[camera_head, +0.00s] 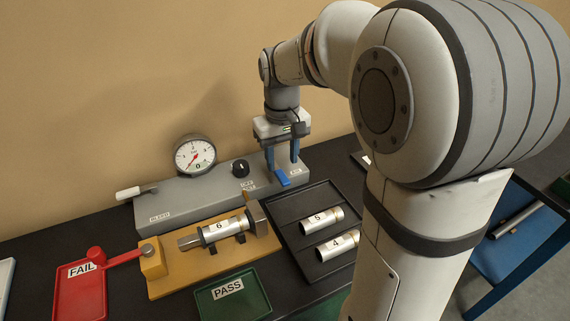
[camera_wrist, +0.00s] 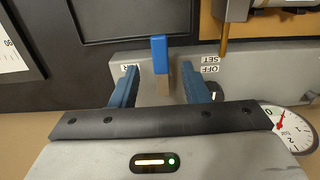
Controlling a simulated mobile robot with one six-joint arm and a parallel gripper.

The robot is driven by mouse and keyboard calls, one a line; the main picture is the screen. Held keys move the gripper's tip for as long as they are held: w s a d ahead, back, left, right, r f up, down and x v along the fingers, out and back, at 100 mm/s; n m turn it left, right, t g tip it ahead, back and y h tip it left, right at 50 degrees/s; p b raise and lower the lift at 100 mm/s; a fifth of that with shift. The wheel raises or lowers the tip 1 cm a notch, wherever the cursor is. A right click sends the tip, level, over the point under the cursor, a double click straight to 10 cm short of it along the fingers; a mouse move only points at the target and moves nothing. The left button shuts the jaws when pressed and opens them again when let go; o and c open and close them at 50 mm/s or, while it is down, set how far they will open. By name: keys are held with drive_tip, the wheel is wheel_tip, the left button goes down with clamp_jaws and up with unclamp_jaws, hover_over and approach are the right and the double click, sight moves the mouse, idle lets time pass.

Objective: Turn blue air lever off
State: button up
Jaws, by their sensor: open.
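The blue air lever (camera_head: 282,180) sits at the right end of the grey panel block, its blue handle sticking out toward the front. In the wrist view the lever (camera_wrist: 159,55) stands upright in the picture, between the two blue fingers. My gripper (camera_head: 283,165) points down over the lever and is open. In the wrist view my gripper (camera_wrist: 160,77) has a finger on each side of the lever, with visible gaps. An air label beside it is partly hidden by the left finger.
The grey panel block (camera_head: 175,205) carries a pressure gauge (camera_head: 195,155) and a black knob (camera_head: 240,168). In front are a yellow fixture (camera_head: 165,285) holding cylinder 6, a dark tray (camera_head: 290,230) with cylinders 5 and 4, a red FAIL bin (camera_head: 80,295) and a green PASS bin (camera_head: 245,305).

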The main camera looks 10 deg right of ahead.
sight(282, 176)
drive_tip(key=shift+f, duration=2.15)
drive_tip(key=shift+c, duration=0.4)
clamp_jaws()
